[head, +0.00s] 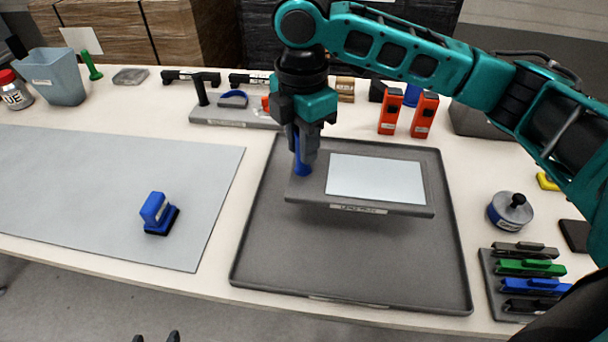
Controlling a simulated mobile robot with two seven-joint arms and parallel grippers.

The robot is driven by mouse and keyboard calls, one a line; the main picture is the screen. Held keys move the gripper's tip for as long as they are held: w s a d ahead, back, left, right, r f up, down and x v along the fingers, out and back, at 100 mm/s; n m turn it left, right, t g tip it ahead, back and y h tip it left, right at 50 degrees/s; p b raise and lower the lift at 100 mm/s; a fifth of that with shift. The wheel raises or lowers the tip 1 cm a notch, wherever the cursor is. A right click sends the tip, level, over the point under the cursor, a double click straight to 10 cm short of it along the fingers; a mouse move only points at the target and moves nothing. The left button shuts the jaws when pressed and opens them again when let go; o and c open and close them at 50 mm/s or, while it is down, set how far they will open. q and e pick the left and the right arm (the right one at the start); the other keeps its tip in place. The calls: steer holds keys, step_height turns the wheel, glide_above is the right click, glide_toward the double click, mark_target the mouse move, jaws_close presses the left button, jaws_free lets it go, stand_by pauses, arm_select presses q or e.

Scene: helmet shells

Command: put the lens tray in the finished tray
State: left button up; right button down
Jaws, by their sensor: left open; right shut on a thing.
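The lens tray (308,190) is a grey slab with a pale rectangular panel (376,179), a blue post near its left end and a label on its front edge. My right gripper (303,163) is shut on the blue post and holds the lens tray over the large dark grey tray (350,270). I take this large tray to be the finished tray; its own label is not readable. The lens tray looks level and a little above the large tray's floor. My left gripper (156,338) shows only its fingertips at the bottom edge, open and empty.
A grey mat (90,190) with a blue stamp-like block (157,214) lies left. Orange boxes (424,115) and a holder (235,117) stand behind the large tray. A round knobbed tin (510,211) and a rack of coloured clips (528,283) are at right.

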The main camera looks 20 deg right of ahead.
mark_target(302, 173)
steer(key=shift+f, duration=0.75)
step_height(302, 173, down, 5)
steer(key=shift+f+b, duration=0.1)
steer(key=shift+b, duration=0.5)
arm_select(q)
steer(key=shift+w+d+r, duration=0.1)
steer(key=shift+w+d, duration=0.05)
steer(key=shift+w, duration=0.35)
arm_select(e)
steer(key=shift+f, duration=0.15)
steer(key=c, duration=0.9)
jaws_free()
steer(key=shift+c, duration=0.2)
arm_select(q)
steer(key=shift+s+f, duration=0.1)
steer(key=shift+f, duration=0.1)
